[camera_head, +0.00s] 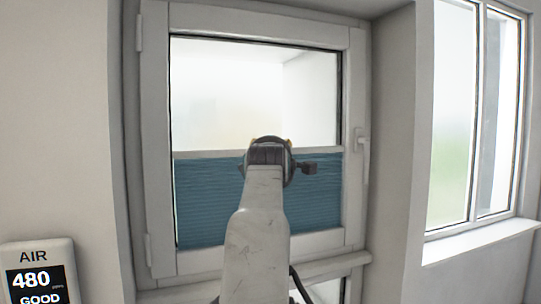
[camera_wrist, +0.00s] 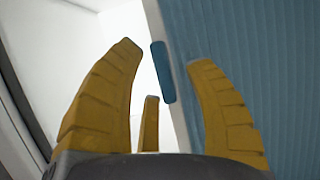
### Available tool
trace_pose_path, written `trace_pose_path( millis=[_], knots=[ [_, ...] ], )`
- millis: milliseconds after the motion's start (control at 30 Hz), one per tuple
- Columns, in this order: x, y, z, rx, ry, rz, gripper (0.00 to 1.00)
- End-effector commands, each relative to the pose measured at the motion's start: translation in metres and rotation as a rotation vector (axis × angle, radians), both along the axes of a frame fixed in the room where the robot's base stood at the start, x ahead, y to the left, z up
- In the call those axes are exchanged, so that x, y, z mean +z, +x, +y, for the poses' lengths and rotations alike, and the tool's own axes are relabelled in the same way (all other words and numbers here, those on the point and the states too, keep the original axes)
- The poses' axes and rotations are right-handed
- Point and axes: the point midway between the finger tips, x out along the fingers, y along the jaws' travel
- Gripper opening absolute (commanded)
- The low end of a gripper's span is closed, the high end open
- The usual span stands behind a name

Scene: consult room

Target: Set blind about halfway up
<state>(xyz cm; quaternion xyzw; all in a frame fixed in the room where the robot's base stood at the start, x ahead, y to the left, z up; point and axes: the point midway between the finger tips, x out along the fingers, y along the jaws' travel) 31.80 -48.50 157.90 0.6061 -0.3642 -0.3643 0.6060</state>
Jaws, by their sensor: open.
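The blue pleated blind (camera_head: 210,203) covers the lower part of the window pane; clear glass shows above it. Its pale top rail (camera_head: 205,154) lies level at about mid-height of the pane. In the wrist view the blind (camera_wrist: 255,70) is on the right, with the rail (camera_wrist: 181,85) running beside it. A small blue tab (camera_wrist: 163,78) on the rail sits between the tips of my yellow fingers. My gripper (camera_wrist: 166,60) is open around the tab, with a gap visible on each side. In the head view my arm hides the middle of the rail and the tab.
The white window frame (camera_head: 158,140) surrounds the pane, with a handle (camera_head: 362,155) on its right side. Another window (camera_head: 455,110) with a sill is at the right. An air monitor (camera_head: 38,275) reading 480 GOOD is at the lower left.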

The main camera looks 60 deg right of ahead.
Motion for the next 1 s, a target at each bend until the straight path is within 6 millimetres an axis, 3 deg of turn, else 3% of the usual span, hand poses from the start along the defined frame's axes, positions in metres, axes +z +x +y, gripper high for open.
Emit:
trace_pose_path(
  millis=[600,1000],
  knots=[
    [0.0,-0.041,0.078,0.0,-0.002,-0.001,0.48],
    [-0.001,-0.053,0.099,0.0,0.001,0.0,0.48]
  ],
)
